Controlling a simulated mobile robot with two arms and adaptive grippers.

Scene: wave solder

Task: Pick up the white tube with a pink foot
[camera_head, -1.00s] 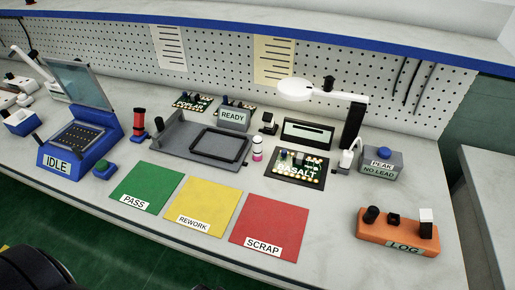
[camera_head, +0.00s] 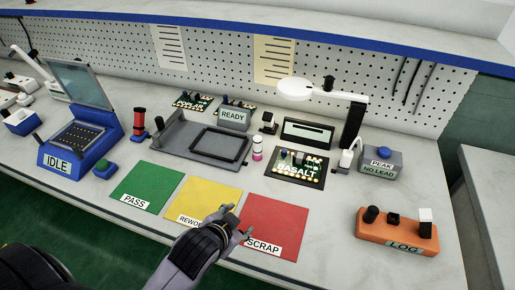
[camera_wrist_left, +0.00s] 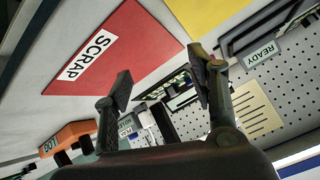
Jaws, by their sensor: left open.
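The white tube with a pink foot (camera_head: 257,148) stands upright on the bench, just right of the grey tray and left of the BASALT board. My left gripper (camera_head: 232,222) is in the head view over the border of the yellow and red mats, in front of the tube and well apart from it. In the left wrist view its two fingers (camera_wrist_left: 165,88) are spread with nothing between them. I cannot make out the tube in the wrist view. My right gripper is not in view.
The grey tray (camera_head: 176,145) and the BASALT board (camera_head: 297,182) flank the tube. A white magnifier lamp (camera_head: 295,91) overhangs behind. The green mat (camera_head: 148,187), red mat (camera_head: 278,215) and yellow mat (camera_head: 207,194) lie flat in front. An orange LOG block (camera_head: 397,234) stands right.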

